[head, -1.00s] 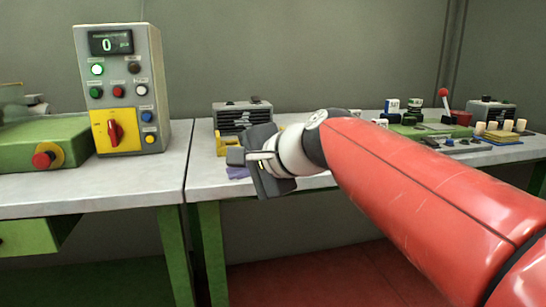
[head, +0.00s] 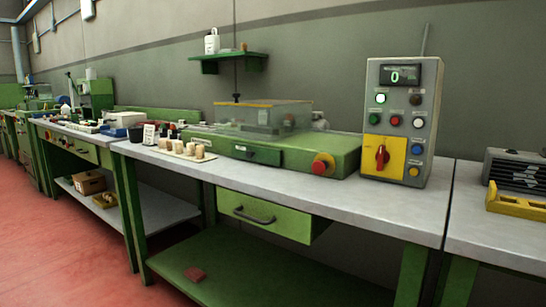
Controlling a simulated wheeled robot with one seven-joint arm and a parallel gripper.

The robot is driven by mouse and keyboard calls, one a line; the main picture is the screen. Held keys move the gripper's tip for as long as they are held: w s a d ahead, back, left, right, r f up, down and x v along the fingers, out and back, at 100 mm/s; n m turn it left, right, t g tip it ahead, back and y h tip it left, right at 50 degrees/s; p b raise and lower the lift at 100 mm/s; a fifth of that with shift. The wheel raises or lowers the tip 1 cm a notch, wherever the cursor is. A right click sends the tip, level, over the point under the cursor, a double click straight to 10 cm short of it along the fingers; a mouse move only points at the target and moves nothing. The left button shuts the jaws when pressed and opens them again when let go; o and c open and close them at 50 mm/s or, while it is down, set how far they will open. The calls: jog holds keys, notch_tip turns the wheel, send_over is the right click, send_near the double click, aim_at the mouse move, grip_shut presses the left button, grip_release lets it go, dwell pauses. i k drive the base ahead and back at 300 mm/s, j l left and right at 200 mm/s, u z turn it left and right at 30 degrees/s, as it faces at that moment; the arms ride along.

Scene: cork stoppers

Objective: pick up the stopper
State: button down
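Several small tan cork stoppers (head: 178,147) stand on a pale board (head: 169,155) on the workbench, left of the green machine. They are small and far off, so I cannot tell one from another in detail. My gripper is out of the head view, so its fingers and anything in them are hidden from me.
The grey workbench (head: 380,206) carries a green machine with a clear cover (head: 262,115) and a control box (head: 402,120). A drawer (head: 265,214) is under its top. A yellow holder (head: 515,202) lies on the right bench. The red floor (head: 60,225) is clear at left.

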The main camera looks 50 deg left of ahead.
aim_at(190, 147)
jog(key=u, duration=2.35)
jog(key=i+j, duration=0.15)
jog(key=i, duration=0.7)
